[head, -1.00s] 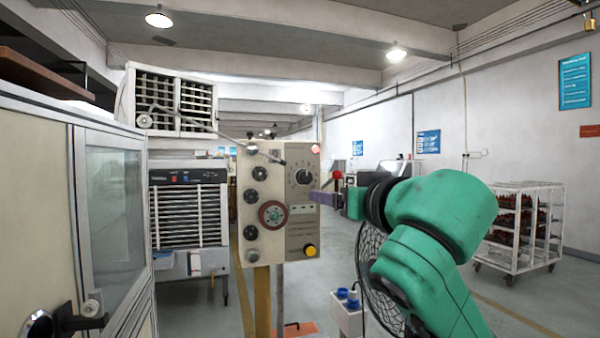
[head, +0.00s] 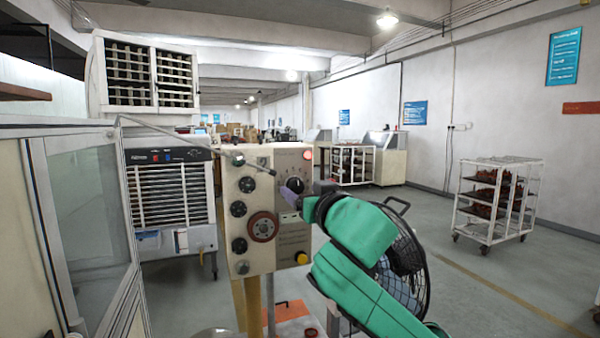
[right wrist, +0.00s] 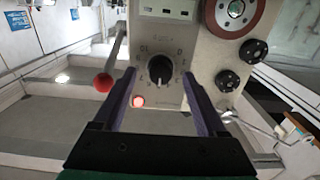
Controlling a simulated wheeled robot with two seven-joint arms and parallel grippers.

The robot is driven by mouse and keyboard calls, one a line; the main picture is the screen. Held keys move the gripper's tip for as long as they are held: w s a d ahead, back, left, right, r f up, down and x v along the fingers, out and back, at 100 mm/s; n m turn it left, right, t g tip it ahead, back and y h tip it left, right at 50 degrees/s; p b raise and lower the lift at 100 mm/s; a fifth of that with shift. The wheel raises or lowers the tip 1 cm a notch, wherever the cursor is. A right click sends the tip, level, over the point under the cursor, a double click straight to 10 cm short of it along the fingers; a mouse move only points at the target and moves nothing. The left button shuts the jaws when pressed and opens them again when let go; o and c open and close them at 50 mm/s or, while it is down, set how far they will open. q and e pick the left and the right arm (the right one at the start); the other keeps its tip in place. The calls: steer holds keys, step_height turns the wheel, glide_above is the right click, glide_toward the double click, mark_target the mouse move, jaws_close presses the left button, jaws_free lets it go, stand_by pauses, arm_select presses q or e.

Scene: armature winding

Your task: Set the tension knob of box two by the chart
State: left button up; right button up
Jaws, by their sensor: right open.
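A beige control box (head: 262,225) stands on a yellow post in the middle of the head view. Its scaled black knob (head: 295,185) is at the upper right of the panel; the right wrist view shows this knob (right wrist: 159,70) with a printed scale around it. My right gripper (head: 291,201) is at the panel by this knob. In the right wrist view my right gripper (right wrist: 157,80) is open, one finger on each side of the knob; contact cannot be told. A blue wall poster (head: 564,55) has text too small to read. My left gripper is out of view.
The panel also has several dark knobs (head: 239,209), a reddish disc (head: 262,227), a yellow button (head: 301,258) and a lit red lamp (head: 308,154). A red-ball lever (right wrist: 103,82) stands beside the box. A black fan (head: 412,265) is behind my right arm. A glass-windowed cabinet (head: 90,220) is at left.

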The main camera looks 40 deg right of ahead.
steer(key=shift+w+d+r, duration=0.2)
steer(key=shift+w, duration=0.35)
steer(key=shift+w+d+f, duration=0.1)
steer(key=shift+w+f, duration=0.15)
steer(key=shift+w, duration=0.15)
jaws_close()
steer(key=n, duration=0.5)
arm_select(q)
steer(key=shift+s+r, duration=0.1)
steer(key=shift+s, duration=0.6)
arm_select(e)
jaws_free()
steer(key=shift+r, duration=0.1)
steer(key=shift+s, duration=0.1)
